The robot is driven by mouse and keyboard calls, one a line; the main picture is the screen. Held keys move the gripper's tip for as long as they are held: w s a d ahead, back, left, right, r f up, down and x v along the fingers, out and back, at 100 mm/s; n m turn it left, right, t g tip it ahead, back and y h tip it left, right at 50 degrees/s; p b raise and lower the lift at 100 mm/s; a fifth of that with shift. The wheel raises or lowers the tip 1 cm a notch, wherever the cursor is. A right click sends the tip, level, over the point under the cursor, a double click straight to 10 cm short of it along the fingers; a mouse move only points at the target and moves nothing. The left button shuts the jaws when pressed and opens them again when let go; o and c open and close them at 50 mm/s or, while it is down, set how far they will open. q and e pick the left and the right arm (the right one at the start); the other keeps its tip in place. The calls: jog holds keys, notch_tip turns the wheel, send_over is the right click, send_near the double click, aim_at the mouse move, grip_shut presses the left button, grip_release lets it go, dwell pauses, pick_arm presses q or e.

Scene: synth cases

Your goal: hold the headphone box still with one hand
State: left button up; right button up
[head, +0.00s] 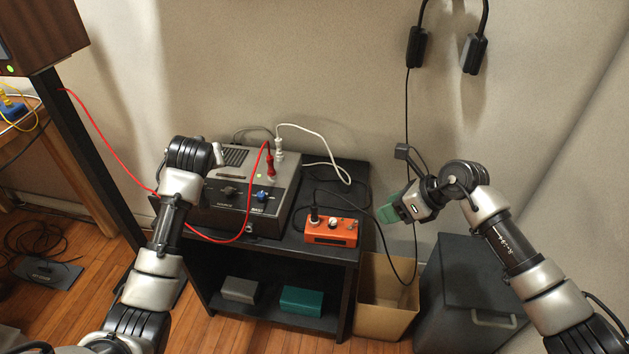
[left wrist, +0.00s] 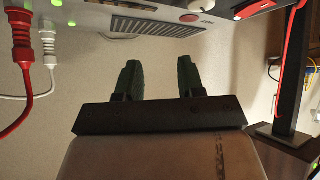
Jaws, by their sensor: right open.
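The small orange box (head: 331,231), with knobs and a plugged-in black cable, sits at the right front of the black shelf unit's top. I take it for the headphone box, since the cable from the hanging headphones (head: 446,45) seems to lead to it. My right gripper (head: 391,209) is open, to the right of the orange box and a little above it, apart from it. My left gripper's fingers are hidden behind its wrist in the head view. In the left wrist view the left gripper (left wrist: 158,72) has its dark green fingers apart, with nothing between them.
A larger grey device (head: 246,190) with red and white plugs stands left of the orange box, near my left wrist. The black shelf unit (head: 278,249) holds two small boxes below. A cardboard bin (head: 386,318) and a dark cabinet (head: 470,290) stand to the right.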

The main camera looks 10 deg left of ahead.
pick_arm(q)
jog(key=w+d+m+h, duration=0.1)
jog(key=d, duration=0.4)
jog(key=w+d+m+g+h, duration=0.1)
jog(key=d+h, duration=0.1)
jog(key=d, duration=0.3)
jog(key=w+d+g+h, duration=0.1)
jog(key=d, duration=0.4)
jog(key=shift+w+d+r+m, duration=0.1)
jog(key=shift+r+m, duration=0.05)
jog(key=shift+m, duration=0.25)
jog(key=s+d+m+g+h, duration=0.1)
jog(key=d+g, duration=0.2)
jog(key=d, duration=0.4)
jog(key=m+g, duration=0.1)
jog(key=g, duration=0.3)
send_over(314, 209)
jog(key=w, duration=0.1)
jog(key=shift+w+a+y, duration=0.1)
jog(key=shift+y, duration=0.3)
notch_tip(314, 209, down, 11)
jog(key=shift+r, duration=0.1)
jog(key=shift+c, duration=0.2)
